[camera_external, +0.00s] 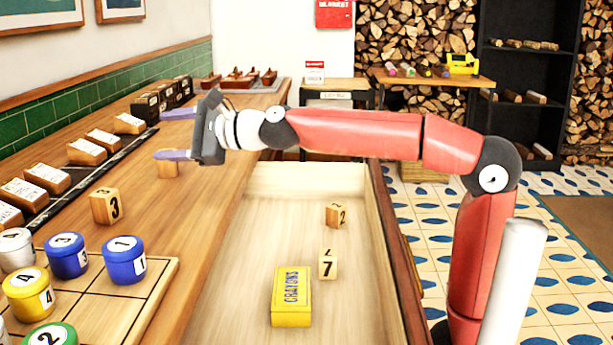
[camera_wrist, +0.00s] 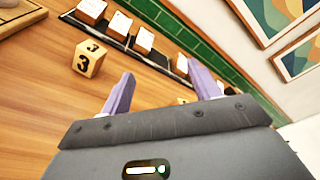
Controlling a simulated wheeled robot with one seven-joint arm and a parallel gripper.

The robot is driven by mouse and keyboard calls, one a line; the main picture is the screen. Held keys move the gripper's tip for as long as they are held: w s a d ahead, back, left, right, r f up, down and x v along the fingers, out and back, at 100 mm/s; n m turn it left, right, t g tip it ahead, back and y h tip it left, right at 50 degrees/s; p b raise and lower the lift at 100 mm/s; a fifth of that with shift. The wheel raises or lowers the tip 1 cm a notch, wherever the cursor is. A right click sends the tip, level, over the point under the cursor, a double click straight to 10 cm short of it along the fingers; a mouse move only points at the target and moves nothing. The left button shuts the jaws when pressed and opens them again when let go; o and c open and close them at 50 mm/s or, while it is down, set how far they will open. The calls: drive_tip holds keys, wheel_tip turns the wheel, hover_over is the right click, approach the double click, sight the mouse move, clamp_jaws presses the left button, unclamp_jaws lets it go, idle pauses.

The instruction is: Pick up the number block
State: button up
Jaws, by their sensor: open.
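Several wooden number blocks are in view. The block marked 3 (camera_external: 105,207) sits on the counter, and it also shows in the wrist view (camera_wrist: 89,59), left of the fingers. Another wooden block (camera_external: 167,167) stands on the counter by the lower finger, which partly covers it; its number cannot be read. Block 2 (camera_external: 336,215) and block 7 (camera_external: 328,265) are in the open drawer (camera_external: 265,222). My gripper (camera_external: 172,134) is open with nothing between its fingers, pointing left over the counter. In the wrist view its two purple fingers (camera_wrist: 162,86) are spread apart.
A yellow crayon box (camera_external: 291,297) lies in the drawer. Numbered round tins (camera_external: 67,256) stand on a wooden board (camera_external: 128,290) at the front left. Labelled wooden blocks line a dark strip (camera_external: 70,181) along the tiled wall. The counter around block 3 is clear.

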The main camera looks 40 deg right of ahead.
drive_tip(key=s+a+m+t, duration=0.2)
drive_tip(key=s+a+m, duration=0.55)
drive_tip(key=m, duration=0.25)
drive_tip(key=b, duration=0.1)
approach(113, 196)
drive_tip(key=shift+w+a+m+h, duration=0.3)
drive_tip(key=shift+w+a+m, duration=0.1)
drive_tip(key=shift+w+a, duration=0.25)
drive_tip(key=shift+x, duration=1.05)
drive_tip(key=shift+p+x, duration=0.8)
drive_tip(key=shift+x, duration=1.9)
drive_tip(key=shift+r, duration=0.1)
drive_tip(key=c, duration=1.1)
drive_tip(key=shift+r, duration=0.1)
